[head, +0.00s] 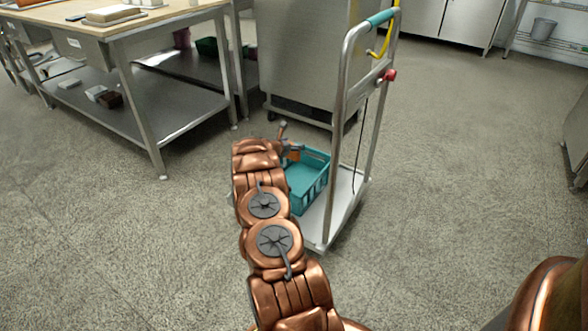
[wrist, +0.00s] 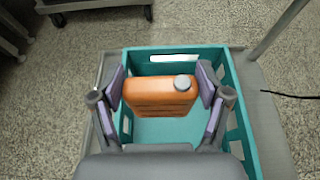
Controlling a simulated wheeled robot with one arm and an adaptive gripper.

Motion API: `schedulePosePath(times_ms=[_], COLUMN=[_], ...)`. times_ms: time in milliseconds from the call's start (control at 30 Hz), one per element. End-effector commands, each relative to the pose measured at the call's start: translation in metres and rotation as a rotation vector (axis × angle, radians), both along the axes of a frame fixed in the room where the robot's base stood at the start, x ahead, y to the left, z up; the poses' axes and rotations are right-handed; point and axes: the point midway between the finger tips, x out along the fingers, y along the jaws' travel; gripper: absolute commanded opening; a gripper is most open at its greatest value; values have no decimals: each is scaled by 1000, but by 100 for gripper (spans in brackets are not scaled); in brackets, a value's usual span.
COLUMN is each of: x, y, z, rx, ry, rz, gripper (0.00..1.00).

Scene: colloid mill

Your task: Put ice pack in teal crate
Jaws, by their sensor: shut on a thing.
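An orange ice pack with a grey round cap (wrist: 150,95) is between the finger pads of my gripper (wrist: 163,92) in the wrist view. The gripper is shut on it, with a pad at each end. The teal crate (wrist: 238,105) surrounds the pack in that view, and its bare floor shows below the pack. How high the pack is above the floor, I cannot tell. In the head view the teal crate (head: 310,186) is partly hidden by my arm, and a small orange part of the ice pack (head: 293,154) shows at its far left corner.
The crate stands on a low platform cart (head: 343,200) with a tall metal handle (head: 341,105) at its right. A steel cabinet (head: 300,60) stands behind. A workbench (head: 165,95) with a lower shelf is at the left. The floor at right is mostly clear.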

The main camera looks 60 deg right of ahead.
Motion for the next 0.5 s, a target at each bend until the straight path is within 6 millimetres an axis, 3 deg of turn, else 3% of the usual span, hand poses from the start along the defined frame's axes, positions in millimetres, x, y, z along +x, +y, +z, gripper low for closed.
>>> schedulePosePath(times_ms=[100,500], x=[0,0], y=[0,1], z=[-27,-68], rx=[1,2], ry=[2,3], rz=[1,1], gripper=[35,35])
